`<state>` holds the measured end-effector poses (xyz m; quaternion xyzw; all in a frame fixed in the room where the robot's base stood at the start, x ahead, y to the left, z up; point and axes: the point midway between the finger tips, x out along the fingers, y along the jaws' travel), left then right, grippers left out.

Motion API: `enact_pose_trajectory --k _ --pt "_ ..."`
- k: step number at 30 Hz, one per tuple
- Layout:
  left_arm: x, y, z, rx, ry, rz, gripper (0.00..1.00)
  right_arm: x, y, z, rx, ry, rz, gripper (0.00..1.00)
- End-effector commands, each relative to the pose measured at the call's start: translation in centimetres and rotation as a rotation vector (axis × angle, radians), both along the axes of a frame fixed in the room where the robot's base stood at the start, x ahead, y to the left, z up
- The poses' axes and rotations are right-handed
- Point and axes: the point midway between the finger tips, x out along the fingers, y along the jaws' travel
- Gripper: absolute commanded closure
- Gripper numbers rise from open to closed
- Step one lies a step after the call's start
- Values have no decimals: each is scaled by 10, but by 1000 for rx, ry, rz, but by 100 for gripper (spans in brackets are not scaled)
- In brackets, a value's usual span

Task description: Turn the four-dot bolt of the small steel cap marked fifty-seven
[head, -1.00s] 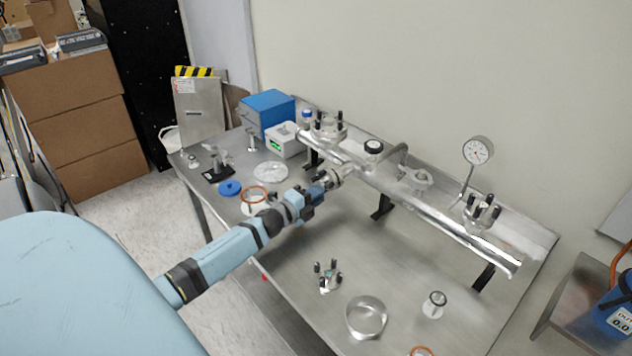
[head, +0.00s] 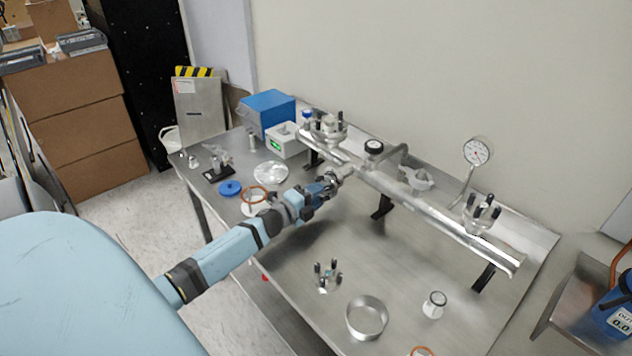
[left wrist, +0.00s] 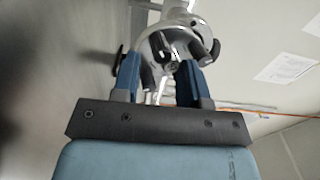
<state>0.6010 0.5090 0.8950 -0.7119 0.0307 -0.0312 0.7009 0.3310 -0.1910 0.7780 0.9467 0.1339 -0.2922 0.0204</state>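A small steel cap with several dark bolts fills the top middle of the left wrist view (left wrist: 176,32). In the head view it sits at the front side port of the long steel pipe (head: 425,208), mostly hidden by my gripper. No number or dot marks can be read. My left gripper (head: 332,183) is at this cap. In the left wrist view its two blue fingers (left wrist: 160,66) stand apart, with dark bolts close to and between their tips. I cannot tell whether they touch a bolt. My right gripper is not in view.
Other bolted caps stand on the pipe at its back left (head: 331,124) and right (head: 482,212). A loose bolted piece (head: 327,276), a steel ring (head: 367,318) and a small fitting (head: 434,304) lie on the table. A gauge (head: 478,152) rises behind the pipe.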

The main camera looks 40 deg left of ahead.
Motion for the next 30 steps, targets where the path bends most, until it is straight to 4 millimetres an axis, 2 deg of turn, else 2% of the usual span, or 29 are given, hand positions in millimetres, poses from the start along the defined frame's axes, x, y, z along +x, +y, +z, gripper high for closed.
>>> enact_pose_trajectory --k 5,30 --pt "-3 0 1 0 -2 0 59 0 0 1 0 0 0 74" --pt "-62 6 0 -1 1 1 59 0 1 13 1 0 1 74"
